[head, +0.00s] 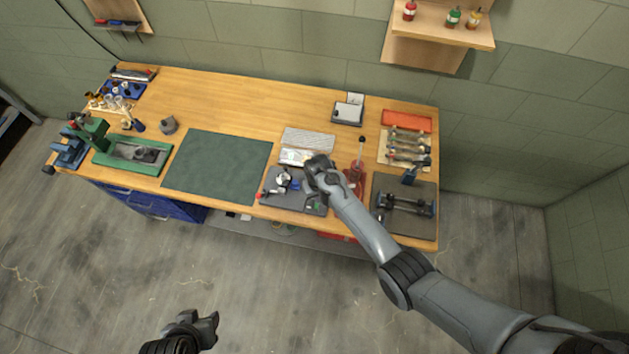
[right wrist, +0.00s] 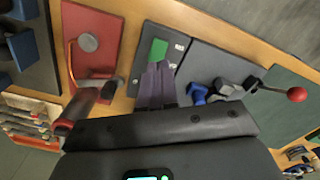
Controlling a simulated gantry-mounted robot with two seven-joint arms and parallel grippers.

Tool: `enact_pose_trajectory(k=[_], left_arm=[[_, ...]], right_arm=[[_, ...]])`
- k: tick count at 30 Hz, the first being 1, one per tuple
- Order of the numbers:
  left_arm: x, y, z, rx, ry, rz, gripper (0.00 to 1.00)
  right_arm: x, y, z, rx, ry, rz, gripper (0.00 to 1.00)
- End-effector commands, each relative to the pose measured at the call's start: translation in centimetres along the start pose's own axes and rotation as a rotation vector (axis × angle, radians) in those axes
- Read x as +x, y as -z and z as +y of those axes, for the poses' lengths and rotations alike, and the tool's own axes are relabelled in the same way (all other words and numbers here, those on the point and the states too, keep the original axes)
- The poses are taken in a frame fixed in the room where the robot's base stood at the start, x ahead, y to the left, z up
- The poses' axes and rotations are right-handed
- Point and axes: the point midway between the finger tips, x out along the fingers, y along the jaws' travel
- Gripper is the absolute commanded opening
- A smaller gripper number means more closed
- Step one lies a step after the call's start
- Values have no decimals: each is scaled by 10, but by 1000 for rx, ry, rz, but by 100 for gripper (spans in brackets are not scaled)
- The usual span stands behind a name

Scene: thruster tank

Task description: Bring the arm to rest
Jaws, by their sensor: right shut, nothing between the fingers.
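My right arm reaches in from the lower right in the head view. Its gripper (head: 318,168) is over the grey tool mat (head: 292,202) near the bench's front edge. In the right wrist view the two fingers (right wrist: 158,72) are together and nothing shows between them. A small green patch (right wrist: 159,50) on a dark plate lies just past the fingertips. My left gripper (head: 206,326) is low over the floor, away from the bench. Whether its fingers are open or shut is unclear.
A red fixture (head: 355,178) with an upright lever stands close beside the right gripper. A dark mat (head: 406,226) with a blue-handled fixture lies right of it. A red-knobbed lever (right wrist: 295,94) shows in the wrist view. The green mat (head: 218,165) is bare.

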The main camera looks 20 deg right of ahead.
Motion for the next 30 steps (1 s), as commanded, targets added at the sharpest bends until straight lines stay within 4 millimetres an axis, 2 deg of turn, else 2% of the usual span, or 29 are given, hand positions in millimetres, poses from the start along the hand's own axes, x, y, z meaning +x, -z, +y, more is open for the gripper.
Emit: enact_pose_trajectory(k=[5,8,10,11,14,15,17,19,21,23,26,30], left_arm=[[0,0,0,1,1,0,43],[0,0,-1,2,2,-1,43],[-1,0,-1,4,3,-1,43],[-1,0,-1,5,4,-1,43],[-2,0,-2,9,7,-1,43],[-3,0,-3,10,8,-2,43],[-5,1,-3,12,10,-2,43],[-6,2,-4,13,11,-1,43],[-8,2,-4,13,11,-2,43],[-9,2,-4,13,10,-3,43],[-10,2,-3,13,10,-2,43],[-12,3,-3,10,8,-2,43]], right_arm=[[4,-5,0,0,0,-9,0],[18,-22,2,0,-3,-37,0],[34,-43,5,2,-7,-71,0],[43,-54,8,3,-10,-89,0],[75,-103,19,8,-23,-161,0],[88,-128,25,11,-28,-188,0],[101,-165,35,16,-33,-209,0],[106,-200,46,20,-36,-211,0],[100,-229,55,18,-37,-198,0],[90,-249,62,10,-36,-180,0],[63,-273,70,-10,-34,-138,0],[9,-292,77,-47,-27,-57,0]])
